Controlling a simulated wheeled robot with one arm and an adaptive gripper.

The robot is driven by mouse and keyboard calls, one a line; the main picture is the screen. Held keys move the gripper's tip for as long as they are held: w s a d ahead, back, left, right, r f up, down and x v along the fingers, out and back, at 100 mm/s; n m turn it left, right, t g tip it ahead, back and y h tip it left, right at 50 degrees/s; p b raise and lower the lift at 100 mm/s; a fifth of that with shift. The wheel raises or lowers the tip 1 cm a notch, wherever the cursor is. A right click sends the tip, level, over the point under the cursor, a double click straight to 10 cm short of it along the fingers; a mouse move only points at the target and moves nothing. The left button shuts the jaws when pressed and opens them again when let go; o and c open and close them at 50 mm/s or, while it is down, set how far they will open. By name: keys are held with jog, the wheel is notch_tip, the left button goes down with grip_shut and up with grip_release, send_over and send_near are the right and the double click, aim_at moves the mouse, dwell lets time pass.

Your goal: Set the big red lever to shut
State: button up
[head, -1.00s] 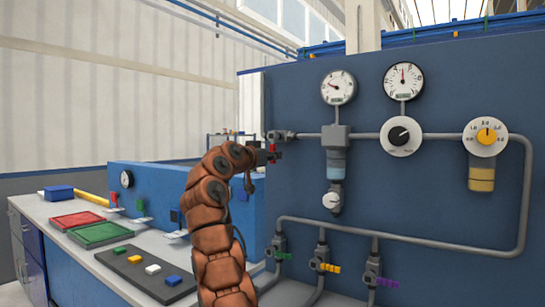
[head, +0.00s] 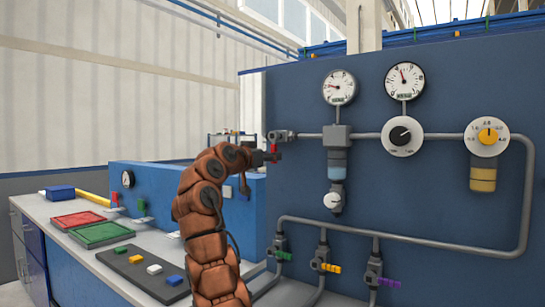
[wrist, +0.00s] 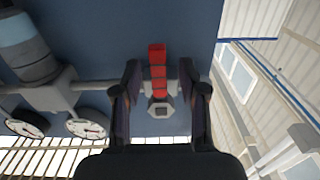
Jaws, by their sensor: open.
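The big red lever (head: 274,147) is on a grey valve (head: 283,134) at the left end of the upper pipe on the blue panel. In the head view it hangs down and is partly hidden by my gripper (head: 273,157). In the wrist view the red lever (wrist: 158,70) lies across the pipe's line, between the spread fingers of my gripper (wrist: 159,92). The gripper is open, with a gap on each side of the lever.
Two gauges (head: 339,88) (head: 405,81) and two dials (head: 402,135) (head: 487,136) are right of the lever. Green, yellow and purple valve handles (head: 389,282) sit lower on the panel. A bench at left holds red and green trays (head: 101,235) and small coloured blocks (head: 154,269).

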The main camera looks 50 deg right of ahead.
jog(key=a, duration=0.9)
jog(key=shift+s+a, duration=0.3)
jog(key=shift+a, duration=0.05)
jog(key=shift+w, duration=0.1)
